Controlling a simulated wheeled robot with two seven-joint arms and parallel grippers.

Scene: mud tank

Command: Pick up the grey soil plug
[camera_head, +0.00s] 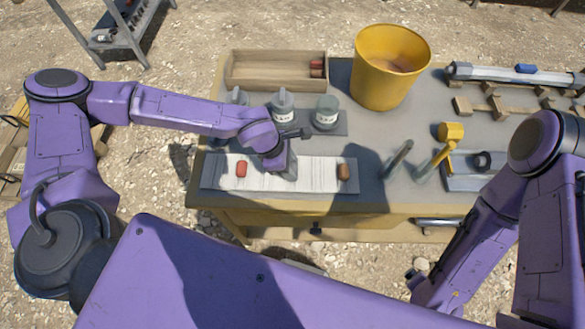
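My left gripper (291,171) points down over the middle of a long white board (218,176) on the workbench. Its fingers look grey and blend with what lies below, so I cannot tell whether they are open or shut. A red plug (241,169) lies on the board to the left of the gripper. A brown plug (343,172) lies on it to the right. No grey soil plug shows clearly; the spot between the red and brown plugs is covered by my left gripper. My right arm hangs low at the right, and its fingers cannot be made out.
The bench (372,140) also holds a wooden tray (240,80), several grey-white jars close behind my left gripper, a yellow bucket (377,85), a grey upright post (398,160) and a yellow-headed tool (449,133). Wooden pieces lie at the right. Bare bench shows right of the board.

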